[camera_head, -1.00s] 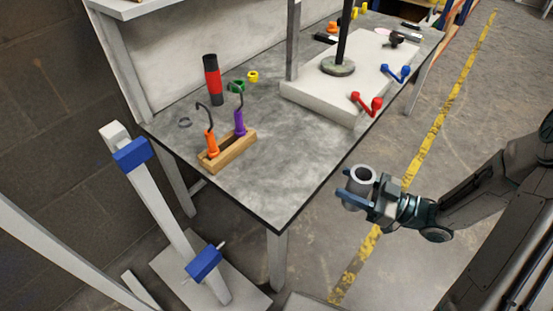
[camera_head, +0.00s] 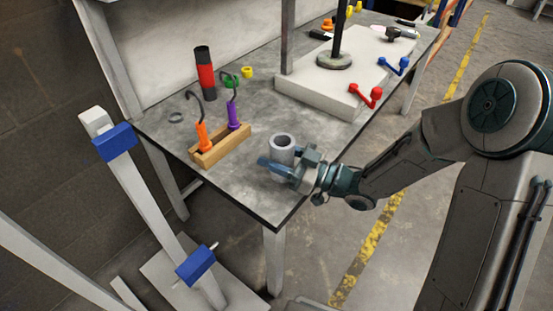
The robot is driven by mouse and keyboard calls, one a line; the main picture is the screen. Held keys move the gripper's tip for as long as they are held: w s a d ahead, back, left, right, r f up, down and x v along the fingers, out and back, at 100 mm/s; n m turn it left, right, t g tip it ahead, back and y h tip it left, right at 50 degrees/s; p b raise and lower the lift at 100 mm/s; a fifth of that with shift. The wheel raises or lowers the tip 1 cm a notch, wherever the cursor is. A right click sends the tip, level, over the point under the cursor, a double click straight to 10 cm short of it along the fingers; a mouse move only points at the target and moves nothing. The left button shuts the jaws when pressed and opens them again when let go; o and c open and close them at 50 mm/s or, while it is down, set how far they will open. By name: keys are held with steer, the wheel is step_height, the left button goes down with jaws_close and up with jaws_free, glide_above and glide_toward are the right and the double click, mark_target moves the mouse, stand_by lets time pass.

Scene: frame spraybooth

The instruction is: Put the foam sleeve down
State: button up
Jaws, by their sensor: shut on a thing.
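The foam sleeve (camera_head: 282,144) is a short grey tube with an open top, held upright. My gripper (camera_head: 281,166) is shut on it, with blue fingers around its sides. The sleeve appears over the near right part of the grey workbench top (camera_head: 240,187). I cannot tell whether its lower end touches the bench, as the fingers hide part of it.
A wooden block (camera_head: 221,148) with orange and purple hooked tools stands left of the sleeve. A red and black cylinder (camera_head: 205,74) stands behind. A pale raised slab (camera_head: 325,90) with red and blue handles lies at the back right. Bare bench lies around the sleeve.

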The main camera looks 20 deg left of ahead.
steer(key=shift+d+f, duration=0.1)
steer(key=shift+f, duration=0.05)
steer(key=shift+f, duration=0.15)
steer(key=o, duration=1)
steer(key=shift+o, duration=0.2)
